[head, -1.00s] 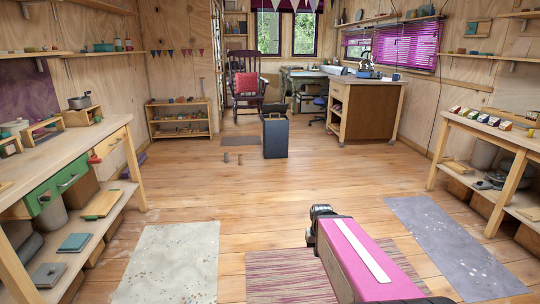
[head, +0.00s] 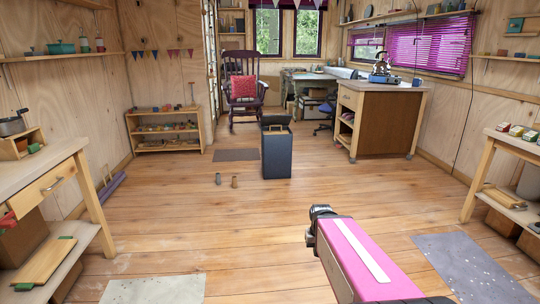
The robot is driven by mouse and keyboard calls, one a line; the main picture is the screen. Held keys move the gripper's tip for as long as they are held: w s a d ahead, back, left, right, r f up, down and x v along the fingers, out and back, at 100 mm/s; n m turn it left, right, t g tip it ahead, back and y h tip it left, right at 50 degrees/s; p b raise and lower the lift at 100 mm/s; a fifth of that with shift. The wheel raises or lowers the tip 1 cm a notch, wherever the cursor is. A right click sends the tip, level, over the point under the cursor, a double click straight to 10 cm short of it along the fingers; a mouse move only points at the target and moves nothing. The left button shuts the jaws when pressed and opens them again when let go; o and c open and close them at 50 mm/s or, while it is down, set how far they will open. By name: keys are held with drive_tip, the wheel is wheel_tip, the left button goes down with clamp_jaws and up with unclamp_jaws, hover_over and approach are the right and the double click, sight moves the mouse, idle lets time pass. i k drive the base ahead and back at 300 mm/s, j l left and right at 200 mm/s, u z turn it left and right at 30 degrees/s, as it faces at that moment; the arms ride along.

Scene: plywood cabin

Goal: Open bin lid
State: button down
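A tall dark blue-grey bin (head: 277,153) stands upright on the wooden floor near the middle of the head view. Its top (head: 275,122) is dark, with a light tan edge or handle showing there; I cannot tell exactly how the lid sits. My arm, with a pink panel, reaches up from the bottom right. Its dark end (head: 320,212) is well short of the bin and apart from it. My gripper's fingers cannot be made out.
A wooden cabinet (head: 383,120) is to the right. A workbench (head: 45,180) is at left. The floor between is clear.

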sight(285, 120)
drive_tip(key=i, duration=3.5)
drive_tip(key=i+l+u, duration=0.2)
drive_tip(key=i, duration=0.45)
drive_tip(key=j, duration=0.1)
